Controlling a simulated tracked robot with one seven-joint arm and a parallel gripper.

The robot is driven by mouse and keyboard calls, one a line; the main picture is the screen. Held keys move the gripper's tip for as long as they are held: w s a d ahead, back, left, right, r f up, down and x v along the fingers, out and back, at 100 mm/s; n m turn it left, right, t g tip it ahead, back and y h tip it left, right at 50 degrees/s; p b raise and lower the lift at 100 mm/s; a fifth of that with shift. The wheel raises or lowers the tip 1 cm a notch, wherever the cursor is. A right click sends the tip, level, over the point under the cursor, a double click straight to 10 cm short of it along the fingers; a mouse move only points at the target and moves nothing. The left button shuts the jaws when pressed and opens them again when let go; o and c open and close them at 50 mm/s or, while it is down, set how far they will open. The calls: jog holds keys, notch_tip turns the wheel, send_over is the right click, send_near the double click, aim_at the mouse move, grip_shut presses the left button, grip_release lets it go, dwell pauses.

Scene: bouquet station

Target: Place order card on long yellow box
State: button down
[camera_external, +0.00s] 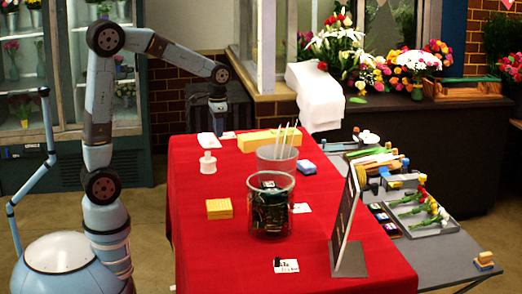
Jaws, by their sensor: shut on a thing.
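The long yellow box (262,140) lies towards the far end of the red-covered table. My gripper (218,131) points down just left of the box, low over the table. It is shut on what looks like a small white order card (229,135), which shows at its right side, apart from the box. The gripped part is too small and dark to make out. Other white cards lie flat on the table, one (301,208) beside the glass jar and one (288,266) with a black part near the front.
A white stand (208,163) is below my gripper. A grey pot with sticks (277,159), a glass jar (271,210), a short yellow block (219,209), a blue-white block (306,167) and a dark upright board (345,222) stand on the table (200,245).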

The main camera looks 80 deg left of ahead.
jog(key=w+a+r+m, duration=0.15)
jog(key=w+a, duration=0.25)
jog(key=a, duration=0.4)
jog(key=w+a+r+n, duration=0.1)
jog(key=w+a+r, duration=0.2)
jog(key=w+a, duration=0.35)
send_over(263, 134)
jog(key=s+d, duration=0.1)
jog(key=shift+m, duration=0.25)
notch_tip(263, 134, down, 8)
jog(key=shift+s+f, duration=0.15)
jog(key=shift+w+a+f, duration=0.3)
jog(key=shift+w+f, duration=0.3)
jog(key=shift+f, duration=1.8)
jog(key=shift+f, duration=0.1)
jog(key=c, duration=1.1)
grip_release()
